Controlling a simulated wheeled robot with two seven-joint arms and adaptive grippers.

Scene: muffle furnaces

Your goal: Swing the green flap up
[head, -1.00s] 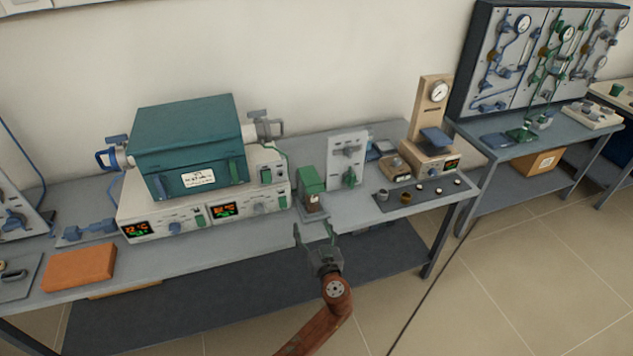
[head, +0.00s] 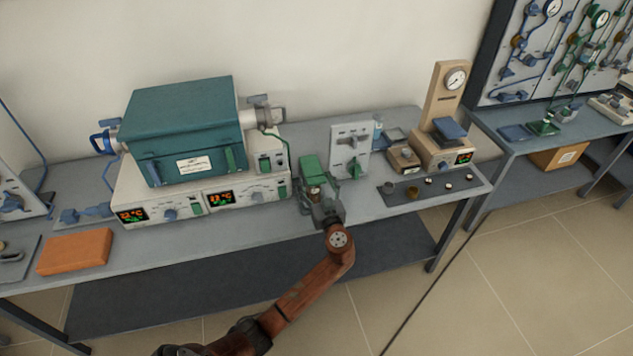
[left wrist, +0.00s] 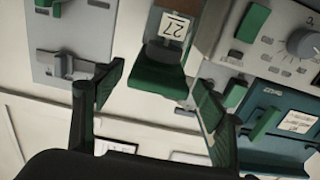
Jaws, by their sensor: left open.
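The green flap (head: 312,168) is on a small device on the bench, right of the furnace controllers. In the left wrist view, which looks upside down, the green flap (left wrist: 156,82) lies beyond the fingers, beside a white label reading 27. My left gripper (head: 321,190) is at the front of this device, its fingers partly hiding the lower part. In the left wrist view my left gripper (left wrist: 157,93) is open, one finger on each side of the flap's direction, with nothing held. I cannot tell whether a finger touches the flap. My right gripper is not in view.
A teal tube furnace (head: 185,125) sits on white controllers (head: 180,210) to the left. A grey panel with a green lever (head: 350,148) stands close on the right. A beige gauge stand (head: 447,110) is farther right. An orange block (head: 75,251) lies at the bench's left.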

